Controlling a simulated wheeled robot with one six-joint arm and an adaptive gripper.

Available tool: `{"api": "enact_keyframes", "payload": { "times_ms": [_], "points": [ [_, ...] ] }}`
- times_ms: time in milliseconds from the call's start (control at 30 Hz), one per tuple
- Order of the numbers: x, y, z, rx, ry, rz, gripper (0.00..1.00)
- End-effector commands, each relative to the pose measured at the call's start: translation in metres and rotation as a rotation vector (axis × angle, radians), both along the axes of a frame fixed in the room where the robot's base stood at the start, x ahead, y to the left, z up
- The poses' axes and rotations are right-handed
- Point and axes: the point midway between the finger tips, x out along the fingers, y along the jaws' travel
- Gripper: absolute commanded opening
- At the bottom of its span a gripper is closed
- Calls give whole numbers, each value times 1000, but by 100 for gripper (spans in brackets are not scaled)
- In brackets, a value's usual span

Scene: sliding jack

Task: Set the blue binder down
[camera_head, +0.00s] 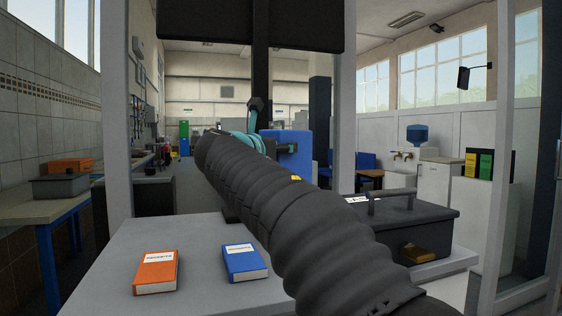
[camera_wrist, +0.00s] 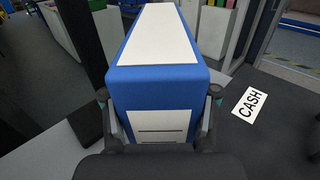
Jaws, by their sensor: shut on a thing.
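The blue binder (camera_wrist: 118,90), with white label panels (camera_wrist: 160,35), fills the middle of the wrist view. My gripper (camera_wrist: 158,112) is shut on it, one finger on each side. In the head view the binder (camera_head: 298,153) is held up beyond the counter's near part, partly hidden behind my gripper (camera_head: 285,148) and arm. Its underside and any contact below it are hidden, so I cannot tell whether it touches a surface.
A grey counter (camera_head: 200,245) carries an orange book (camera_head: 156,272) and a smaller blue book (camera_head: 244,262), left of my arm. A dark cash box (camera_head: 430,222) with a handle stands on the right; its CASH label (camera_wrist: 250,104) shows beside the binder. Posts frame the counter.

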Motion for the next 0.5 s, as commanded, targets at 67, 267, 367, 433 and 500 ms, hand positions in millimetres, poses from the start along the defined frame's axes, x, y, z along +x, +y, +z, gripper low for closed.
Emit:
{"api": "enact_keyframes", "payload": {
  "times_ms": [67, 267, 367, 433, 500],
  "points": [
    [-1, 6, -23, 0, 1, 9, 0],
    [-1, 2, -28, -1, 0, 3, 0],
    [-1, 2, -27, 0, 1, 3, 0],
    [-1, 3, -27, 0, 1, 4, 0],
    [-1, 3, -28, 0, 1, 4, 0]
  ]
}}
